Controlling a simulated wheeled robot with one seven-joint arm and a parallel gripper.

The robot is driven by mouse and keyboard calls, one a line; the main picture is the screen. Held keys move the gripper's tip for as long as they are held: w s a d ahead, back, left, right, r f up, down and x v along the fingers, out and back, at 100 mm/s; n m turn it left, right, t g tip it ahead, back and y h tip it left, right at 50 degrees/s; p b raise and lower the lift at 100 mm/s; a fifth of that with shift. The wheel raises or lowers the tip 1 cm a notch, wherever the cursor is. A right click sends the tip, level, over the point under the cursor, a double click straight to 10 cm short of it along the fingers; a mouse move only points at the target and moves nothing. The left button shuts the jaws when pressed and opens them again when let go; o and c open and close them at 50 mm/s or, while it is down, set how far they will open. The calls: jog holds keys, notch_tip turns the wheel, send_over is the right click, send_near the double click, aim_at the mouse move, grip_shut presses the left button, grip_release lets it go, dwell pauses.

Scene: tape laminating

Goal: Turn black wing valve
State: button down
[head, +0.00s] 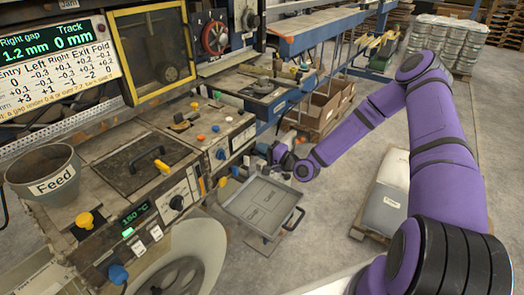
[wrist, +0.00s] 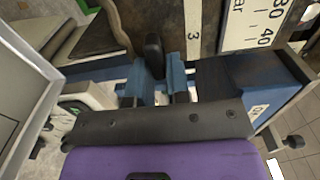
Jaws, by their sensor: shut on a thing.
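The black wing valve (wrist: 153,52) shows in the wrist view as a dark upright lever between my blue fingertips. My gripper (wrist: 157,76) is shut on it, with one finger on each side. In the head view my gripper (head: 270,153) is at the front of the machine, just above the grey tray. There the valve is too small and too covered by my gripper to make out.
A grey tray (head: 238,205) with a black handle sits just below my gripper. The machine front has yellow levers and knobs close to the left. A scale plate with numbers (wrist: 255,22) is near my fingers. Open floor lies at the right, beside a wrapped pallet load (head: 386,200).

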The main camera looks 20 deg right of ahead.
jog(key=shift+s+f, duration=0.1)
jog(key=c, duration=1.2)
grip_release()
jog(key=shift+o, duration=0.2)
jog(key=v, duration=1)
jog(key=shift+s+d, duration=0.25)
jog(key=shift+s, duration=0.05)
